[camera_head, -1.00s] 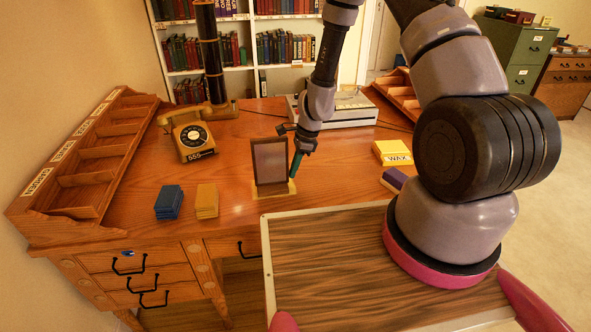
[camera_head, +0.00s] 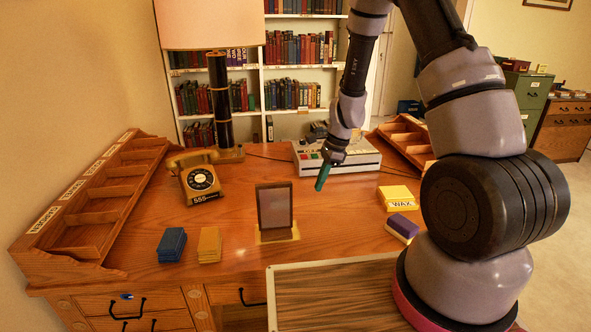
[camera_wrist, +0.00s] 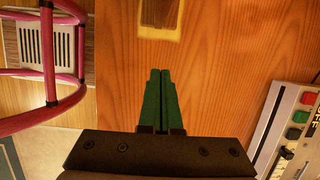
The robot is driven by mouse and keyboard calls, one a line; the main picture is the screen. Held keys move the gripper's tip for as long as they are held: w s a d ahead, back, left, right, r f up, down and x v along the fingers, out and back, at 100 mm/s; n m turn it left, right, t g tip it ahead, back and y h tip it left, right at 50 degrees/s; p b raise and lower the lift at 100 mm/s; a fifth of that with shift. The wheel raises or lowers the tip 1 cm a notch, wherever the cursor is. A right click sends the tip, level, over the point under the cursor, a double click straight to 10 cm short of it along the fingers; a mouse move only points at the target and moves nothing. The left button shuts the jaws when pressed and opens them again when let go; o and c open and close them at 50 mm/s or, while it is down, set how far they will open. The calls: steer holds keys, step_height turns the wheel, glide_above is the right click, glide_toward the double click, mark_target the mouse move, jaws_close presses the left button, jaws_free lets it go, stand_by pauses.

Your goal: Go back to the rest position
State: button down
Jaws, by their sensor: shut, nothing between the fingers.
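My gripper (camera_head: 322,177) is raised over the desk (camera_head: 330,215), to the right of and above a small framed stand (camera_head: 274,209) on a yellow base. Its green fingers are shut together with nothing between them, as the wrist view (camera_wrist: 160,97) also shows. In the wrist view, part of the yellow base (camera_wrist: 160,16) lies flat on the wood beyond the fingertips. The rest position itself is not marked in any view.
A grey machine with coloured buttons (camera_head: 352,158) stands behind my gripper. A yellow WAX box (camera_head: 398,197) and a purple block (camera_head: 402,228) lie to the right. A telephone (camera_head: 198,183), blue stack (camera_head: 172,245) and tan stack (camera_head: 209,244) stand left. The desk's middle is mostly clear.

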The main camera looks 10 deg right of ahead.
steer(key=s+d+r+n+t, duration=0.1)
steer(key=s+r+n+t, duration=0.15)
steer(key=r, duration=0.95)
steer(key=s+d+r+n+t, duration=0.15)
steer(key=r+n, duration=0.25)
steer(key=r, duration=0.8)
steer(key=s+d+r+n+t, duration=0.1)
steer(key=s+d+r+n, duration=0.1)
steer(key=s+r, duration=0.5)
steer(key=s+d+r+n+t+h, duration=0.1)
steer(key=s+d+r+n+t, duration=0.1)
steer(key=s+r, duration=0.4)
steer(key=s+d+n, duration=0.1)
steer(key=s+n, duration=0.1)
steer(key=s, duration=0.1)
steer(key=shift+s+r, duration=0.4)
steer(key=shift+n, duration=0.25)
